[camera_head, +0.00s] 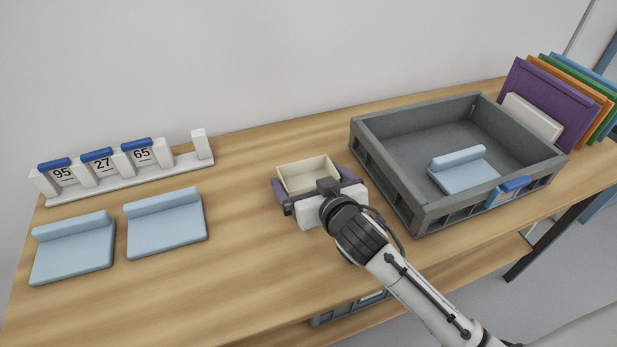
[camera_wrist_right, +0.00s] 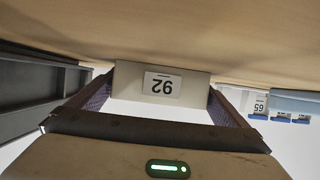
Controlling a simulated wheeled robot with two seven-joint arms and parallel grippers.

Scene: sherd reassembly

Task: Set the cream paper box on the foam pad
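The cream paper box (camera_head: 309,174) is an open-topped tray near the middle of the table; in the right wrist view its near side (camera_wrist_right: 130,82) bears a label reading 92, upside down there. My right gripper (camera_head: 315,187) has its purple-lined fingers on both sides of the box, apparently pressed on it. Whether the box touches the table is unclear. Light blue foam pads with a raised back edge show: two lie on the table at left, the left one (camera_head: 75,255) and the right one (camera_head: 168,228), and a third (camera_head: 465,175) lies in the grey crate. My left gripper is not in view.
The grey crate (camera_head: 390,190) stands right of the box, with a blue-topped tag holder on its front wall. A white rack (camera_head: 125,183) with tags 95, 27 and 65 stands at the back left. Coloured panels (camera_head: 545,100) stand at far right. The front-left tabletop is clear.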

